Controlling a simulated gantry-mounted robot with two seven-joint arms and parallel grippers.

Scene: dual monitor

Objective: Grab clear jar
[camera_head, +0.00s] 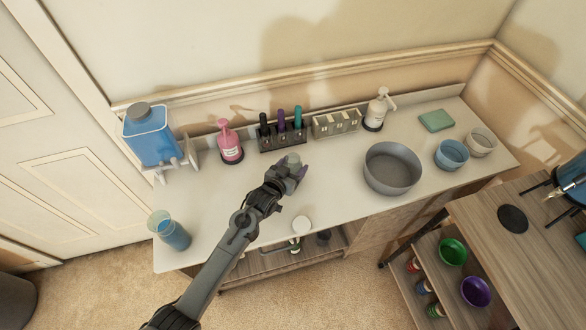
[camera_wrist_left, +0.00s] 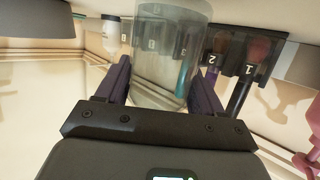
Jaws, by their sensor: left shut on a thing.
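The clear jar (camera_wrist_left: 172,48) is a see-through cylinder between the two purple fingers of my left gripper (camera_wrist_left: 162,82) in the left wrist view. The rack behind shows through its wall. In the head view my left gripper (camera_head: 295,170) is shut on the jar, whose pale top (camera_head: 293,158) shows just past the fingers. The jar is over the middle of the white tabletop (camera_head: 330,190), in front of the rack. I cannot tell whether its base touches the table. My right gripper is not in view.
A grey bowl (camera_head: 392,168) is to the right. Tabletop between is clear.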

